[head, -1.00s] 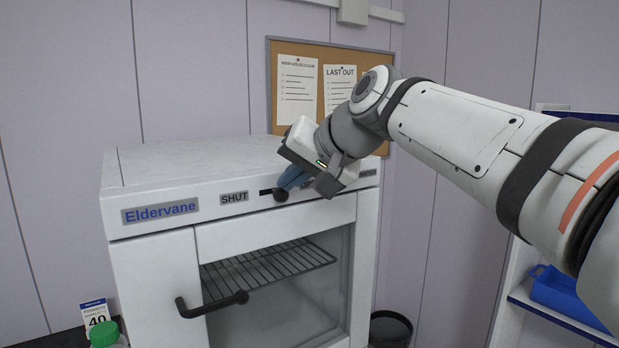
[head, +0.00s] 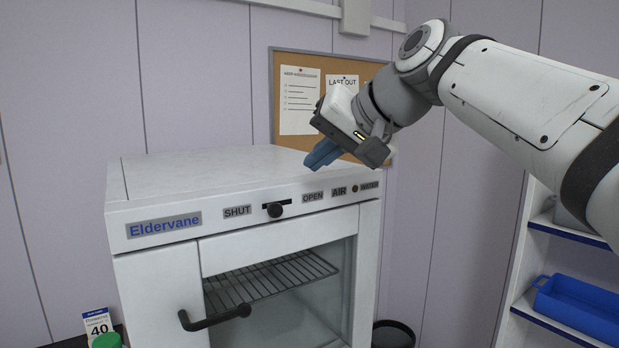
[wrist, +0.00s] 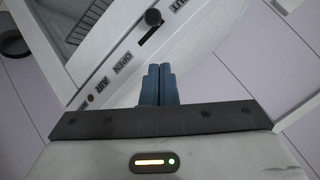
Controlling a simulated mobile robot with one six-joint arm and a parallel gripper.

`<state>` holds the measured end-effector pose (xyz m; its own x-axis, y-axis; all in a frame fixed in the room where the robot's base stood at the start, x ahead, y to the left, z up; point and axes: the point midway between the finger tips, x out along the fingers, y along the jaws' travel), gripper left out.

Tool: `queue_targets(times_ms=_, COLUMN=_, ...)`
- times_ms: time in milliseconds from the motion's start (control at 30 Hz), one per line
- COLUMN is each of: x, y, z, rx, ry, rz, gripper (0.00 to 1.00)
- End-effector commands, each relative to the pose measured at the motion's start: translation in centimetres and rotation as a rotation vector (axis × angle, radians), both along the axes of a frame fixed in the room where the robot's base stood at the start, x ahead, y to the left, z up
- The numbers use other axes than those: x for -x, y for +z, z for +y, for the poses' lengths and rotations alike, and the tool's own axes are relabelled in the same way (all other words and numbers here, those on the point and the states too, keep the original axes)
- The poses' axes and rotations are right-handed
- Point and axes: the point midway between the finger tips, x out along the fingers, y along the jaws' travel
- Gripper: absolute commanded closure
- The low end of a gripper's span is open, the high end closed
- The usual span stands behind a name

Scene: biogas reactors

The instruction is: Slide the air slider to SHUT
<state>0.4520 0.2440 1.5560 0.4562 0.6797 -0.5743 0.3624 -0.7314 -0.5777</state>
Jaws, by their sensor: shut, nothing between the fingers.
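The air slider's black knob (head: 275,210) sits in a short dark slot on the front panel of the white Eldervane cabinet (head: 160,178). The SHUT label (head: 237,211) is left of the slot and the OPEN label (head: 312,197) is right of it. The knob appears around the middle of the slot, with some slot showing on both sides. My gripper (head: 316,160) is shut and empty, above and right of the knob and apart from it. In the wrist view the blue fingers (wrist: 158,72) are together, and the knob (wrist: 152,17) is beyond their tips.
A door handle (head: 214,318) juts out below the panel. A corkboard (head: 296,65) hangs behind. A blue bin (head: 580,308) is on a shelf at right. The cabinet top is clear.

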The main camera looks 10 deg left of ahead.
Motion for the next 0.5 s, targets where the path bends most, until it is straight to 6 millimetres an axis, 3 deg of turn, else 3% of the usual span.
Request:
queue_targets(times_ms=200, x=1.6, y=2.0, z=-2.5, rx=0.000, ry=-0.002, rz=-0.001, gripper=1.00)
queue_targets(times_ms=500, x=2.3, y=2.8, z=-3.3, rx=0.000, ry=0.002, rz=0.001, gripper=1.00)
